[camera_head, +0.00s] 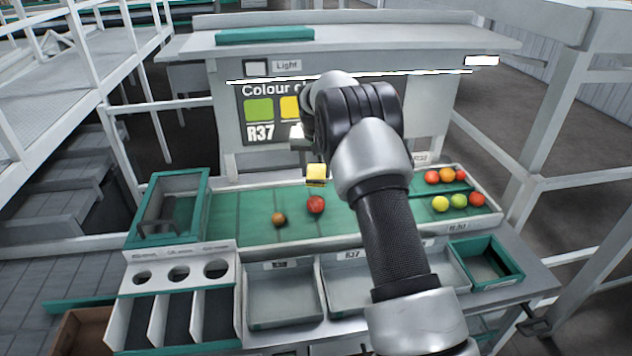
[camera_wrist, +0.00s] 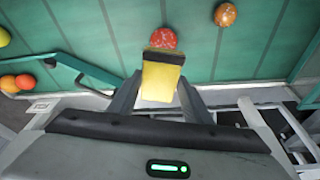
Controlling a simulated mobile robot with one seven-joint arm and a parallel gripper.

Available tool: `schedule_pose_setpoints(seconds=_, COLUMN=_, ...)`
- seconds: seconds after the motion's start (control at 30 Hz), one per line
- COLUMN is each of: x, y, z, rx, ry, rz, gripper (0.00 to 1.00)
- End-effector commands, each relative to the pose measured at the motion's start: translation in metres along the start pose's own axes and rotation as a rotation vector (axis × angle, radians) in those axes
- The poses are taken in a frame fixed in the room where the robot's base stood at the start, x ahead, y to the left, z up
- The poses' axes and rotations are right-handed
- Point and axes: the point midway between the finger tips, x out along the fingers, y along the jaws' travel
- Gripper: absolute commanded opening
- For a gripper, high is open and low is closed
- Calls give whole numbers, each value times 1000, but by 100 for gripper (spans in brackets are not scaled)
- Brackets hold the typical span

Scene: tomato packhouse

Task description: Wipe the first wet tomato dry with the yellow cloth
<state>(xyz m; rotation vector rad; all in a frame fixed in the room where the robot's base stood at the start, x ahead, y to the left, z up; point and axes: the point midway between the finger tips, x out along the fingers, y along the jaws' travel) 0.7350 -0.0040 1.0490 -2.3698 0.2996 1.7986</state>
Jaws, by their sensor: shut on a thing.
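The yellow cloth (camera_wrist: 160,80) is a block-like yellow piece with a dark band at its far end. My gripper (camera_wrist: 157,95) is shut on it; in the head view the cloth (camera_head: 316,172) hangs below my wrist, above the green mat. A red tomato (camera_wrist: 163,39) with pale specks on its skin lies just beyond the cloth in the wrist view, partly hidden by it. It also shows in the head view (camera_head: 316,204), below the cloth. I cannot tell whether cloth and tomato touch. An orange-brown tomato (camera_head: 279,219), also speckled (camera_wrist: 225,15), lies apart from it on the mat.
A white-edged tray (camera_head: 485,192) at the right holds several red, orange, yellow and green tomatoes. A green-rimmed box (camera_head: 201,205) stands at the left. Grey bins (camera_head: 283,322) line the front. The lit colour chart panel (camera_head: 262,133) rises behind. The green mat (camera_head: 240,205) has free room.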

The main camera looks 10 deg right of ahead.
Motion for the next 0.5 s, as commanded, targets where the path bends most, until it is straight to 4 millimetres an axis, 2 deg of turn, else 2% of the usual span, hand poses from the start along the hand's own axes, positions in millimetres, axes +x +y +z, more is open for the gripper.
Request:
schedule_pose_setpoints(seconds=0.23, x=6, y=0, z=4, rx=0, ry=-1, rz=0, gripper=27)
schedule_pose_setpoints(seconds=0.5, x=29, y=0, z=21, rx=0, ry=0, rz=0, gripper=27)
